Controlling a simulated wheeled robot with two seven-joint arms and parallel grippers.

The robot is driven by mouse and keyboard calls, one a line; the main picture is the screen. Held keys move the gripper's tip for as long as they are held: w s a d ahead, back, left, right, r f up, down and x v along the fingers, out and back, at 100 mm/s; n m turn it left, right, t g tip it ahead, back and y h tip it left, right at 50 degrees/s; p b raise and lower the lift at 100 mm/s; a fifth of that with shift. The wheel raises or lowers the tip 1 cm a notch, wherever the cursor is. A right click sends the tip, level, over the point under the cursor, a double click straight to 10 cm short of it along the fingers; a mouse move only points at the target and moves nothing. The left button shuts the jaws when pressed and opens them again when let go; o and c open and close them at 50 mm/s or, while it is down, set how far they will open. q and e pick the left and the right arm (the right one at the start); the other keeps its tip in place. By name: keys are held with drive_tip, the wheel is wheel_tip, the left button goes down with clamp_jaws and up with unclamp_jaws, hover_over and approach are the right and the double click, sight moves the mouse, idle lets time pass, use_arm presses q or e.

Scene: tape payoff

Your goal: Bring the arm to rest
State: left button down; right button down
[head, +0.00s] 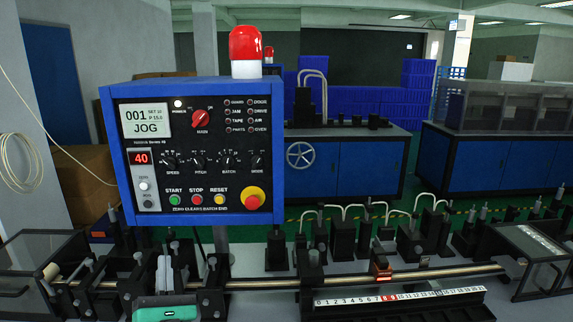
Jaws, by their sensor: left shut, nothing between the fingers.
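A red beacon (246,45) tops the panel. My right gripper is not in view.
A long metal rail (440,271) runs across the front, with a red-orange slider (381,267) on it and a numbered scale (400,297) below. Several dark posts stand behind it. Clear guard boxes (28,275) flank both ends. Blue cabinets (345,165) stand farther back.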

use_arm(q)
drive_tip(key=s+d+f+m+g+h, duration=0.55)
drive_tip(key=f+m, duration=0.25)
drive_tip(key=m, duration=0.4)
drive_tip(key=s+d+f+m+g+h, duration=0.4)
drive_tip(key=f+m+h, duration=0.35)
drive_tip(key=m, duration=0.45)
drive_tip(key=s+a+f+m+g+y, duration=0.35)
drive_tip(key=s+f+m+g, duration=0.35)
drive_tip(key=s, duration=0.4)
drive_tip(key=s+a+f+m+g+y, duration=0.35)
drive_tip(key=s+f, duration=0.45)
drive_tip(key=s, duration=0.3)
wheel_tip(320, 180, down, 32)
drive_tip(key=g, duration=0.2)
drive_tip(key=s+a+f, duration=0.2)
drive_tip(key=s+f, duration=0.7)
drive_tip(key=s+a+f+m+g, duration=0.1)
drive_tip(key=s+f, duration=0.8)
drive_tip(key=s, duration=0.1)
drive_tip(key=shift+s+a, duration=0.15)
drive_tip(key=shift+a, duration=0.2)
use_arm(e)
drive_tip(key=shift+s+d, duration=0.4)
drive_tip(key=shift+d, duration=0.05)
use_arm(q)
drive_tip(key=shift+f, duration=0.1)
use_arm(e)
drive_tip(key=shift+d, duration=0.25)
